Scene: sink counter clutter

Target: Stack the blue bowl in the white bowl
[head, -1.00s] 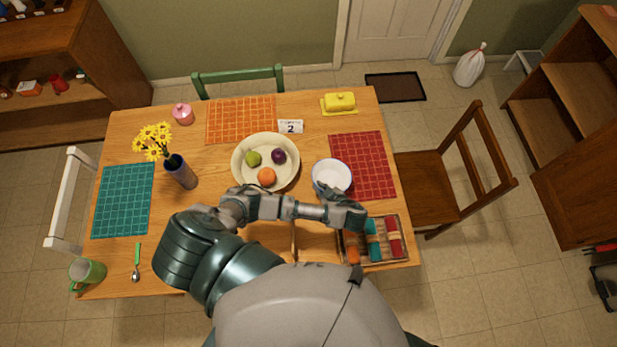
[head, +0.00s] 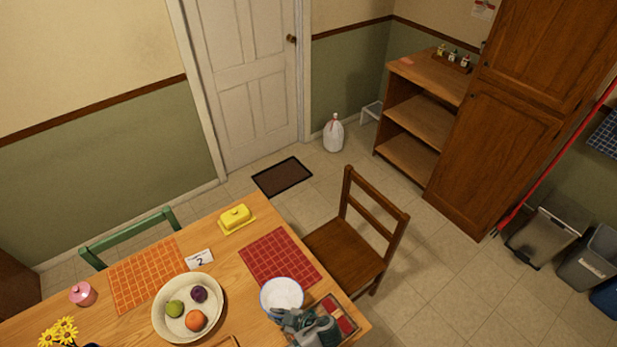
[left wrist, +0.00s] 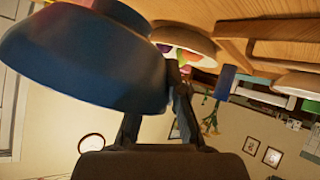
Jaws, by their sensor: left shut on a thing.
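The blue bowl (head: 282,295) shows its white inside and bluish rim in the head view, at the near edge of the red placemat. My left gripper (head: 290,320) is shut on its near side. In the left wrist view the bowl's blue outside (left wrist: 80,65) fills the upper left, against the gripper's fingers (left wrist: 157,112). The bowl looks upright; I cannot tell whether it is clear of the table. A pale bowl-like shape (left wrist: 297,86), perhaps the white bowl, is cut by the right edge of the upside-down wrist view. My right gripper is not in view.
A cream bowl (head: 163,325) with fruit stands left of the blue bowl. The red placemat (head: 280,258), a number card (head: 199,260) and a yellow butter dish (head: 236,219) lie beyond. A tray (head: 340,312) is partly hidden behind my gripper. A wooden chair (head: 350,255) stands at right.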

